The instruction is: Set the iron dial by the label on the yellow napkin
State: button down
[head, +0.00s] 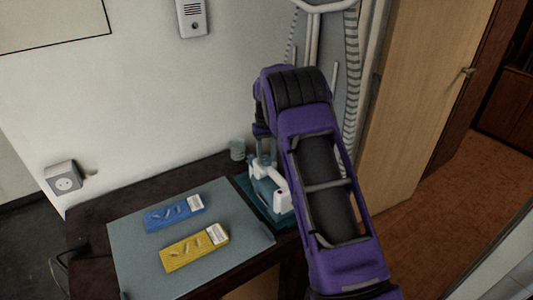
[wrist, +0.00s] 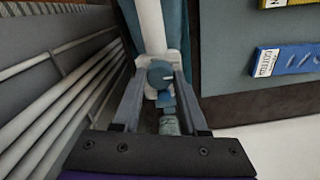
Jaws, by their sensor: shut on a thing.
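The yellow napkin (head: 190,253) lies on a grey mat, with a white label (head: 217,235) at its right end; the print is too small to read. The white and teal iron (head: 281,192) is at the table's right, partly hidden by my arm. In the wrist view its round blue dial (wrist: 160,74) shows a pale pointer mark. My gripper (wrist: 160,80) reaches the dial, with a finger on each side, shut on it. The dial's scale cannot be read. In the head view my arm hides the gripper.
A blue napkin (head: 166,217) with a white label lies behind the yellow one on the grey mat (head: 130,260). A small glass (head: 237,149) stands near the wall behind the iron. A ribbed white rack (wrist: 60,90) is close left of my gripper in the wrist view.

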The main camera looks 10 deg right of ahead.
aim_at(267, 158)
jog(key=m+p, duration=0.1)
jog(key=m, duration=0.5)
jog(key=shift+m, duration=0.3)
dwell(0.4)
jog(key=shift+c, duration=2.2)
grip_release()
notch_tip(267, 158, up, 17)
jog(key=p, duration=0.1)
jog(key=shift+r, duration=0.2)
